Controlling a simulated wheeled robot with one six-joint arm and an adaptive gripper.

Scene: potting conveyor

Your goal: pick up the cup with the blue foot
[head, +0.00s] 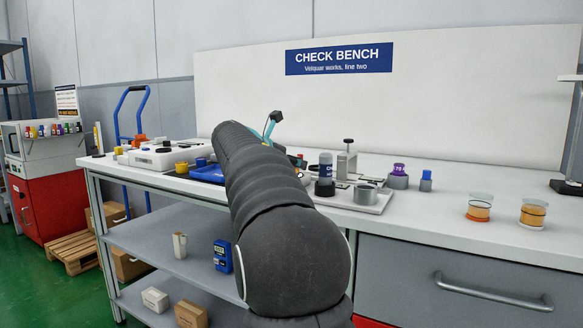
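A small blue piece (425,181) stands upright on the bench right of centre. It looks blue at its base, but it is too small to tell whether it is a cup with a blue foot. A purple-topped grey piece (398,177) stands left of the blue piece. My dark arm reaches across the middle and hides part of the bench. My gripper is not seen.
The white bench (450,222) has a steel-handled drawer (490,292) below. A blue tray (208,174) and a white device (165,157) lie left. A stand (567,186) is far right.

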